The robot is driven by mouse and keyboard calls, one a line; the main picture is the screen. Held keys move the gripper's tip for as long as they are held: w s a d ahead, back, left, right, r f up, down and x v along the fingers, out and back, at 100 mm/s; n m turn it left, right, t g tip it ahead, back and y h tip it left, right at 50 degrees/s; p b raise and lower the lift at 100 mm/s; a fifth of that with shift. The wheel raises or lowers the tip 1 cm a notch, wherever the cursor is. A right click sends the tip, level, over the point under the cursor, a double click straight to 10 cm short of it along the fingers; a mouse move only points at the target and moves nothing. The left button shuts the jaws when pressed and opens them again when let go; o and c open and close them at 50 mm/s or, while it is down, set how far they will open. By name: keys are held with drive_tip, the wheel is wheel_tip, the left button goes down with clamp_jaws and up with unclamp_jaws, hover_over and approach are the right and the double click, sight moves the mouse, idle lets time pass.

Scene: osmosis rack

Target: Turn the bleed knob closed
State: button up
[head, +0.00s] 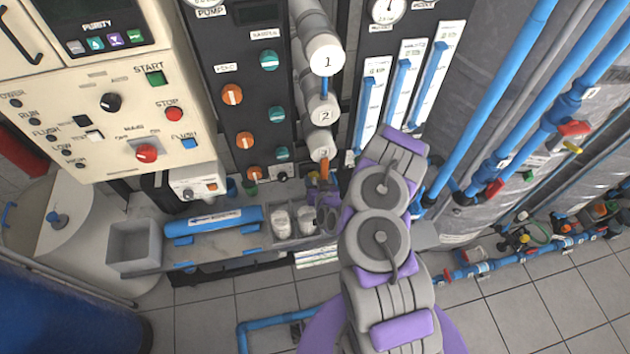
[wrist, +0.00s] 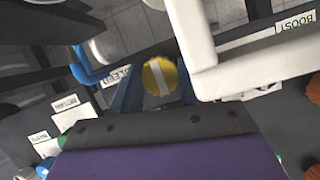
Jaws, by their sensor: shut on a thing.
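The bleed knob (wrist: 160,75) is a round yellow knob with a pale stripe across its face, in the upper middle of the wrist view. The stripe runs a little off the picture's vertical. A white label (wrist: 117,77), which seems to read BLEED, is just left of it. My gripper (wrist: 156,90) has its two blue fingers on either side of the knob and is shut on it. In the head view my grey and purple arm reaches toward the lower end of the rack, and I cannot make out the knob or the fingertips clearly there.
White pipework (wrist: 215,75) runs close to the right of the knob. In the head view, numbered grey housings (head: 324,60), flow meters (head: 402,85) and a control panel (head: 120,100) surround the arm. A grey bin (head: 135,246) stands at the left. Tiled floor lies in front.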

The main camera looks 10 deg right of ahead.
drive_tip(key=shift+d+f+b, duration=0.1)
drive_tip(key=shift+b, duration=0.25)
drive_tip(key=m+y+b, duration=0.1)
drive_tip(key=b, duration=0.2)
drive_tip(key=shift+f+m, duration=0.2)
drive_tip(key=shift+m, duration=0.2)
drive_tip(key=m+y+b, duration=0.1)
drive_tip(key=m+b, duration=0.1)
drive_tip(key=b, duration=0.1)
drive_tip(key=shift+d+r+t+y+b, duration=0.1)
drive_tip(key=shift+t+y+b, duration=0.2)
drive_tip(key=shift+b, duration=0.05)
drive_tip(key=o, duration=1.1)
drive_tip(key=shift+r, duration=0.1)
drive_tip(key=shift+c, duration=0.2)
drive_tip(key=p+v, duration=1)
drive_tip(key=v, duration=0.7)
